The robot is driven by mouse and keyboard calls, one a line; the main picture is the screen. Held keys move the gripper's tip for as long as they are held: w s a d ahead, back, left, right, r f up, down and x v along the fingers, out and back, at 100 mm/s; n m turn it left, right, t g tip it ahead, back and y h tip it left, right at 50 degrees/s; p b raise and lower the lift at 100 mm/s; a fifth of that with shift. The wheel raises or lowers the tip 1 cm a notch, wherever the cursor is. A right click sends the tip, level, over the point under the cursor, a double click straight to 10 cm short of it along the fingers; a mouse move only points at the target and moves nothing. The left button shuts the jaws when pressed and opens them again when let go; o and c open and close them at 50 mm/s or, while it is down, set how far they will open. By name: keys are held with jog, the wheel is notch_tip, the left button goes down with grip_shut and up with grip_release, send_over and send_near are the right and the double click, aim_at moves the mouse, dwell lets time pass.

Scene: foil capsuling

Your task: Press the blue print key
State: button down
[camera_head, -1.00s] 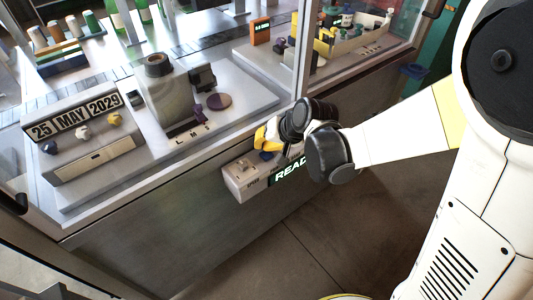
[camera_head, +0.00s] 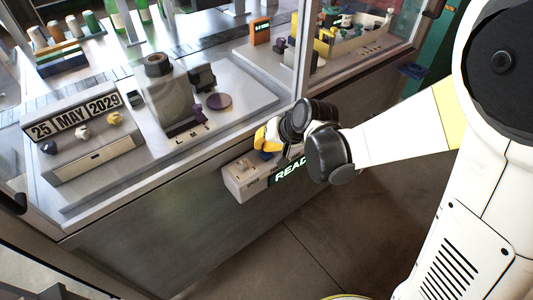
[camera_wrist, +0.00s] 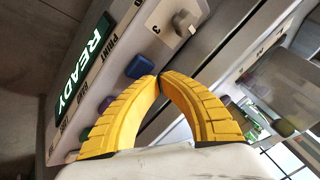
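The blue print key (camera_wrist: 139,67) sticks up from the control box (camera_wrist: 128,30) in the wrist view, beside the word PRINT. In the head view the blue key (camera_head: 265,155) shows just below the yellow fingers. My gripper (camera_wrist: 159,77) has its two curved yellow fingers brought together at the tips, with nothing visible between them. The tips are right next to the blue key; whether they touch it I cannot tell. My gripper also shows in the head view (camera_head: 262,140), over the box, partly hidden by my wrist.
A green-lit READY display (camera_wrist: 84,62) is on the box. A purple key (camera_wrist: 104,104) and a green key (camera_wrist: 86,132) lie beyond the blue one, partly behind a finger. A pale switch (camera_wrist: 184,24) stands at the other end. The bench (camera_head: 150,225) edge runs behind the box.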

aim_at(263, 152)
jog(key=shift+f, duration=0.35)
jog(key=shift+f+b, duration=0.5)
jog(key=shift+b, duration=0.2)
dwell(0.4)
jog(key=shift+r+p, duration=0.75)
jog(key=shift+r, duration=0.2)
notch_tip(263, 152, up, 5)
jog(key=p, duration=0.4)
dwell(0.9)
